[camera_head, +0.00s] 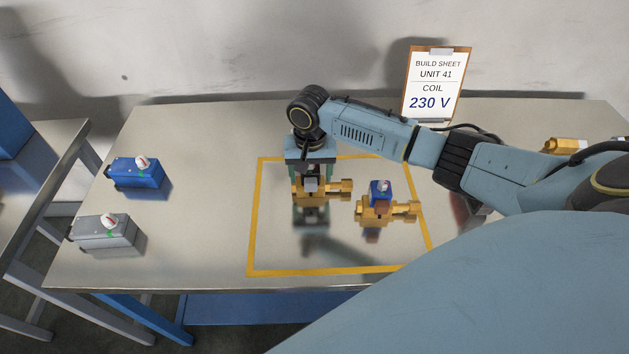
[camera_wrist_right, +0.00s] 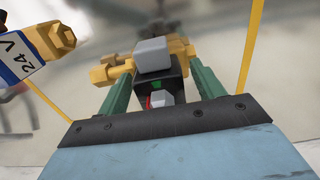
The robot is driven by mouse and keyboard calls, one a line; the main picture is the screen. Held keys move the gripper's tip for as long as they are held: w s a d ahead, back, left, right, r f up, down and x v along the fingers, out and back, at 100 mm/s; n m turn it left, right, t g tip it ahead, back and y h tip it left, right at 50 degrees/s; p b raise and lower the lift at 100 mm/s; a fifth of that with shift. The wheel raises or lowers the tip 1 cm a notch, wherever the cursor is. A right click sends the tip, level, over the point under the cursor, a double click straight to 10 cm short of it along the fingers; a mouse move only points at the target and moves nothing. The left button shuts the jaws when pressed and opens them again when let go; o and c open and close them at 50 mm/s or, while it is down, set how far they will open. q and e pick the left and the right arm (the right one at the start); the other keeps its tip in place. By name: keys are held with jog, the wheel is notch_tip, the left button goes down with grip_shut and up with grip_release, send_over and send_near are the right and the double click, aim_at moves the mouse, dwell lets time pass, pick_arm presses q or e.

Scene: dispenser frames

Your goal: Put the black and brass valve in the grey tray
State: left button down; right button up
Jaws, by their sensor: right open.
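The black and brass valve shows in the head view, its brass body (camera_head: 339,187) inside the yellow outline on the table. In the right wrist view its black block with a grey top (camera_wrist_right: 155,56) lies between my fingers. My right gripper (camera_head: 311,180) is open and points down, one finger on each side of the valve; it also shows in the wrist view (camera_wrist_right: 160,75). I cannot tell whether the fingers touch it. I cannot make out a grey tray for certain. My left gripper is not in view.
A second brass valve with a blue block (camera_head: 380,192) stands just right of my gripper. A blue box (camera_head: 137,174) and a grey box (camera_head: 106,234) stand at the left. A build sheet (camera_head: 437,85) stands at the back. My right arm hides part of the table's right side.

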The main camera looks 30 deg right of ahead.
jog(key=c, duration=1.5)
jog(key=shift+w+r, duration=0.1)
grip_shut()
jog(key=shift+r, duration=0.1)
